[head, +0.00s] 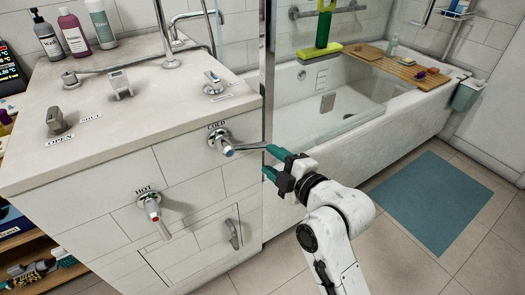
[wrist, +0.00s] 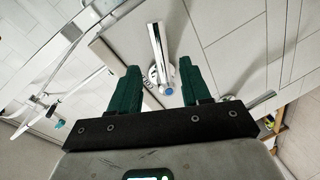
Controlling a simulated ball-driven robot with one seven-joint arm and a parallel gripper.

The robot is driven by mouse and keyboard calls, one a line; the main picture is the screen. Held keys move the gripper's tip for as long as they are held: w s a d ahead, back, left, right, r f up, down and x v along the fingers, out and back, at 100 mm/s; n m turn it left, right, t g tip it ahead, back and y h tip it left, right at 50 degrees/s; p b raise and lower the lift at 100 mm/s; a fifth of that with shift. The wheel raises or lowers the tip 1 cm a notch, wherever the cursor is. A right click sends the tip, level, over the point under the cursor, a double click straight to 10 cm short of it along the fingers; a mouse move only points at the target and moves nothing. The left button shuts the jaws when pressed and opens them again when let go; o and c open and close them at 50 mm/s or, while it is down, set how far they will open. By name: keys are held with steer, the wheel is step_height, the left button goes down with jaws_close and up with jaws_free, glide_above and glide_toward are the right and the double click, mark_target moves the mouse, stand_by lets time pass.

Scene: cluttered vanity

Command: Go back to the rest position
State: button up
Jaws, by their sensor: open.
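My gripper (head: 268,161) is open and has green fingers. In the head view it is at the front right of the white vanity (head: 130,130), beside the cold lever tap (head: 221,141) with a blue mark. The tap's lever points right towards the fingers; I cannot tell whether they touch it. In the wrist view the gripper (wrist: 160,85) has its two fingers apart, with the lever tap (wrist: 159,60) showing between and beyond them. Nothing is held between the fingers.
A hot lever tap (head: 150,208) sits lower left on the vanity front. Bottles (head: 72,33) stand at the back left. A bathtub (head: 350,110) with a wooden tray (head: 385,68) lies behind the gripper. A teal mat (head: 430,200) and open tile floor are at the right.

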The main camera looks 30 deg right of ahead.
steer(key=shift+v, duration=0.95)
steer(key=shift+f, duration=0.15)
